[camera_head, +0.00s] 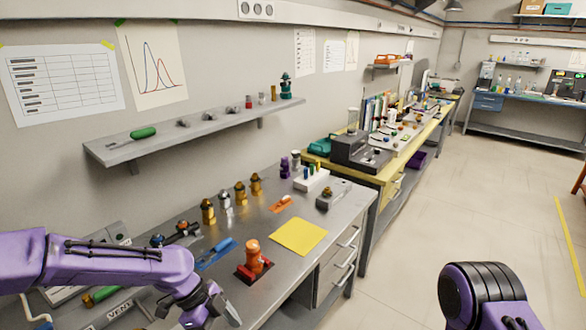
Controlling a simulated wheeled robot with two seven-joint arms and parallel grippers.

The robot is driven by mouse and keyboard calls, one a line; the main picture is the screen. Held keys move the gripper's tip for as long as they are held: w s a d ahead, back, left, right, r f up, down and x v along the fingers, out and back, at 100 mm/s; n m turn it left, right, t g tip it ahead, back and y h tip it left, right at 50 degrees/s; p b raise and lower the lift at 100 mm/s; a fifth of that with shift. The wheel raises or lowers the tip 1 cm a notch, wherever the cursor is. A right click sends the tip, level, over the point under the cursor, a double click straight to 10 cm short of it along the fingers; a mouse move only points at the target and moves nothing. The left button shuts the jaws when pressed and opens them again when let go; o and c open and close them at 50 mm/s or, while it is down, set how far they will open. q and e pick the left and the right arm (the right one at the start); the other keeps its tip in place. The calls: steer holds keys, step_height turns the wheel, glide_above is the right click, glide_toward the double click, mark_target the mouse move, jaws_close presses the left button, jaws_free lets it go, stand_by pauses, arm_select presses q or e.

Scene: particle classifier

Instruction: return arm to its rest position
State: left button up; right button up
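My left arm comes in from the left, low over the near part of the steel workbench (290,258). My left gripper (222,312) is at the bottom of the view, next to an orange and red part on a dark base (254,262). The gripper is partly cut off by the lower edge, and I cannot tell how far its fingers are apart. My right arm shows only as a dark, ribbed joint with a purple link at the bottom right, over the floor. My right gripper is out of view.
Brass and silver fittings (226,203) stand along the bench's back, near a yellow sheet (299,237) and a blue tool (215,254). A wall shelf (196,131) hangs above. A yellow bench (388,171) stands beyond. The floor (470,215) at right is clear.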

arm_select(q)
steer(key=s+a+f+n+t+y+b, duration=0.1)
steer(key=s+f+n, duration=0.65)
steer(key=f, duration=0.35)
steer(key=s+f+n+t+y+b, duration=0.1)
steer(key=s+f+n+t+b, duration=0.1)
steer(key=s+f+n, duration=0.55)
steer(key=s+a+f+n+t+y, duration=0.1)
steer(key=s+a+f+n+y, duration=0.1)
steer(key=s+a+n+y, duration=0.1)
steer(key=s+a+f+n+t+y+b, duration=0.1)
steer(key=s+a+f+n+y, duration=0.2)
steer(key=s+a+n, duration=0.3)
steer(key=a+n, duration=0.1)
steer(key=a, duration=0.3)
steer(key=shift+s+f+n+y, duration=0.2)
steer(key=shift+f+n+y, duration=0.1)
